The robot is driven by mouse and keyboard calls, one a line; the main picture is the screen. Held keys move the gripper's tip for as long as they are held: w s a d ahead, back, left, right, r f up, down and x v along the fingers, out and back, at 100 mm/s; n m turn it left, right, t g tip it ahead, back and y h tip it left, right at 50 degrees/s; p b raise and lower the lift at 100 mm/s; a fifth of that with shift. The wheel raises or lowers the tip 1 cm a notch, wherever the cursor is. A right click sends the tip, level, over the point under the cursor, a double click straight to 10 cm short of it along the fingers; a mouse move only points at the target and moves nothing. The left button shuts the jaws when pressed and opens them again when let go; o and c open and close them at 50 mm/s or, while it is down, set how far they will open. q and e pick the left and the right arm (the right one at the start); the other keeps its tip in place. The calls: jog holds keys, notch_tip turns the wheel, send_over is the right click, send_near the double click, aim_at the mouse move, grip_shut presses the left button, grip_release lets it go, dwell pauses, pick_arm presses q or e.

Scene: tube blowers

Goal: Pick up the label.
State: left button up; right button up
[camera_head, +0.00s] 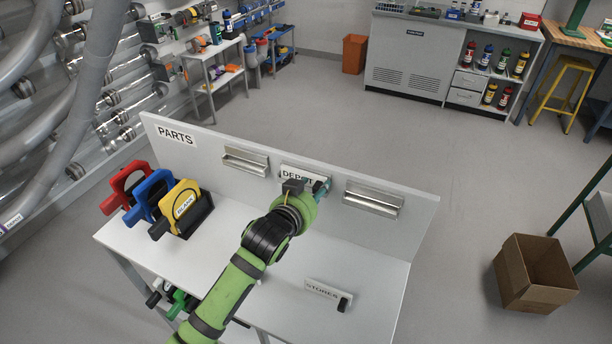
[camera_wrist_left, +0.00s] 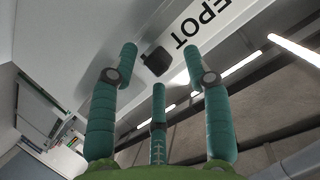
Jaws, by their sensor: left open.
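A white label reading DEPOT (camera_head: 290,174) sits on the upright back panel of the parts table. It also shows in the left wrist view (camera_wrist_left: 205,20), upside down, with a black knob (camera_wrist_left: 156,61) at its end. My left gripper (camera_head: 319,188) is at the DEPOT label and covers its right end in the head view. Its teal fingers (camera_wrist_left: 160,68) are open around the knob in the left wrist view; I cannot tell whether they touch it. A second white label, reading STORES (camera_head: 319,288), lies on the tabletop with a black knob at its right end. My right gripper is not in view.
The parts table (camera_head: 150,250) has two metal holders on its panel, left (camera_head: 246,161) and right (camera_head: 373,200) of the DEPOT label. Red, blue and yellow (camera_head: 186,203) framed pieces stand at the table's left. A cardboard box (camera_head: 535,275) is on the floor at right.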

pick_arm(q)
jog(key=shift+w+d+f, duration=0.1)
jog(key=shift+w+d, duration=0.05)
jog(key=shift+w, duration=0.15)
grip_shut()
